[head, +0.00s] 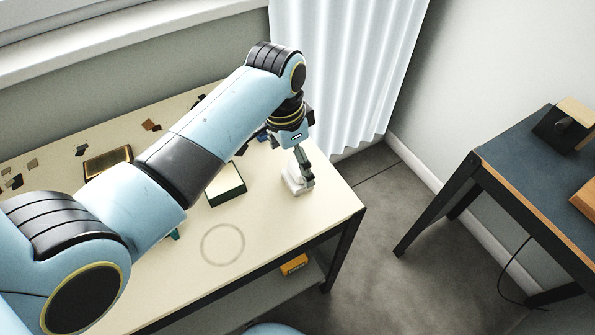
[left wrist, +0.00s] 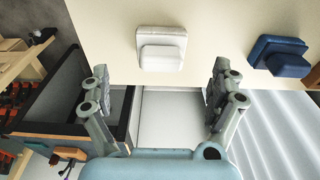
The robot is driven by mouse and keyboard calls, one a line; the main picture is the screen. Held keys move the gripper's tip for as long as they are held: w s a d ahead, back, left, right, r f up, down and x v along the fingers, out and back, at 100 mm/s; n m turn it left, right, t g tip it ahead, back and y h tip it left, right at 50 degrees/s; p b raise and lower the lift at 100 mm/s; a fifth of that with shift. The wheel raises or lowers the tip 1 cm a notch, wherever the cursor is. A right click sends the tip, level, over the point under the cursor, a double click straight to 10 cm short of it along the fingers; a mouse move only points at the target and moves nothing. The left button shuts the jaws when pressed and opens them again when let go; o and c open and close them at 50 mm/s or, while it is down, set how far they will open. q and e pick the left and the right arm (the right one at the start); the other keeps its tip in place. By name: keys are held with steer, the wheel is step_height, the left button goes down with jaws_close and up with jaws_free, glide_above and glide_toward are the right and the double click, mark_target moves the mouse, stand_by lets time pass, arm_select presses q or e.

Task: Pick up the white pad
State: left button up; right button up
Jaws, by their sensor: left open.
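The white pad (head: 292,184) stands on the cream table near its right end in the head view. In the left wrist view the white pad (left wrist: 162,52) is a rounded block with a smaller raised part, above the space between the fingers. My left gripper (head: 304,179) points down at the pad, and its fingers partly cover it in the head view. In the left wrist view the left gripper (left wrist: 160,88) is open, with a finger on each side and nothing between them. Whether a finger touches the pad cannot be told. My right gripper is not in view.
A blue pad (left wrist: 280,55) sits to the right of the white one in the left wrist view. A dark green box (head: 227,186) with a pale top lies left of the white pad on the table (head: 262,262). A second dark table (head: 530,150) stands at right.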

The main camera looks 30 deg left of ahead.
mark_target(296, 167)
arm_select(q)
steer(key=shift+w+f, duration=0.1)
steer(key=shift+f, duration=0.35)
steer(key=f, duration=0.4)
steer(key=shift+w+d+f, duration=0.15)
steer(key=shift+w, duration=0.1)
steer(key=shift+w+f, duration=0.1)
steer(key=shift+f, duration=0.35)
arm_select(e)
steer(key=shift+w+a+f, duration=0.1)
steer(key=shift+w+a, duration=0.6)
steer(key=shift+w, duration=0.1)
arm_select(q)
steer(key=c, duration=1.3)
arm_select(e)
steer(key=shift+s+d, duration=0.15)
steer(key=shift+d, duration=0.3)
arm_select(q)
steer(key=shift+r, duration=0.1)
